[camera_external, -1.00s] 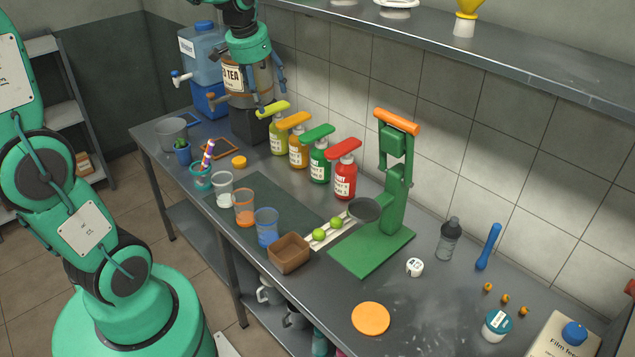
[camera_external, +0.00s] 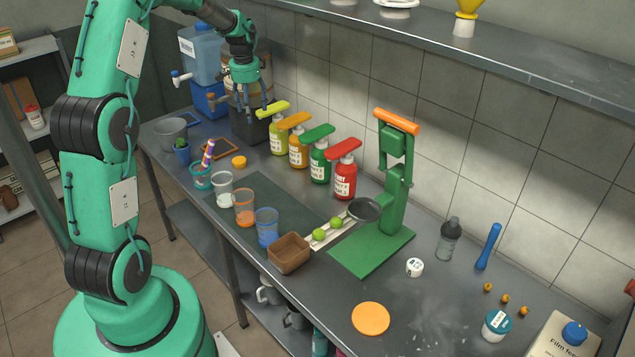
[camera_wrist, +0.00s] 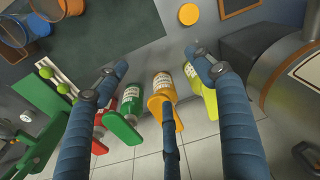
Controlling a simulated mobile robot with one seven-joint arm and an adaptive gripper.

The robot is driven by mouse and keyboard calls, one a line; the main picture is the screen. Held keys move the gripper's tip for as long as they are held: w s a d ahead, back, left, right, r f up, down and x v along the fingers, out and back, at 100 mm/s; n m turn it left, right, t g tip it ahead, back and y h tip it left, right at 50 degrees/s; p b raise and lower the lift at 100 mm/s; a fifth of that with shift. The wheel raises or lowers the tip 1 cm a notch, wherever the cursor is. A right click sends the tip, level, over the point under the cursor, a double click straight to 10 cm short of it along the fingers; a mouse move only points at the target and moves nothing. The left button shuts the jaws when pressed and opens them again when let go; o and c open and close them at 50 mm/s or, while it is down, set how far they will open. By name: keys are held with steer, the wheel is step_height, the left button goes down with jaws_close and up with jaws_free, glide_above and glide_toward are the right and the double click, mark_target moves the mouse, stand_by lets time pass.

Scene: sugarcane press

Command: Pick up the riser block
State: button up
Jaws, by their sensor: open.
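A dark block (camera_external: 245,128), which I take for the riser block, stands on the counter at the back left, under the metal tea dispenser. In the wrist view a dark shape beside the dispenser, to the right of my fingers, looks like the same block (camera_wrist: 240,45). My gripper (camera_external: 252,106) is open and empty, pointing down in front of the dispenser and partly covering it. In the wrist view its blue fingers (camera_wrist: 152,68) are spread above the sauce bottles. I cannot tell the exact gap between the fingers and the block.
Yellow, orange (camera_external: 298,150), green and red pump bottles stand right of the block, along the tiled wall. A blue water dispenser (camera_external: 202,62) is behind it. Cups (camera_external: 223,188) line the counter's front. A green press (camera_external: 395,190) stands further right. A shelf (camera_external: 430,30) overhangs the back.

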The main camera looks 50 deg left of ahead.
steer(key=n, duration=0.1)
glide_above(239, 160)
step_height(239, 160, down, 13)
steer(key=shift+f+g+h, duration=0.1)
steer(key=shift+g+h, duration=0.2)
steer(key=shift+g, duration=0.1)
steer(key=shift+f+b, duration=0.8)
steer(key=shift+f, duration=3.5)
steer(key=shift+f+b, duration=0.65)
steer(key=shift+f, duration=1.95)
steer(key=c, duration=1.3)
steer(key=shift+o, duration=0.2)
steer(key=shift+r, duration=0.1)
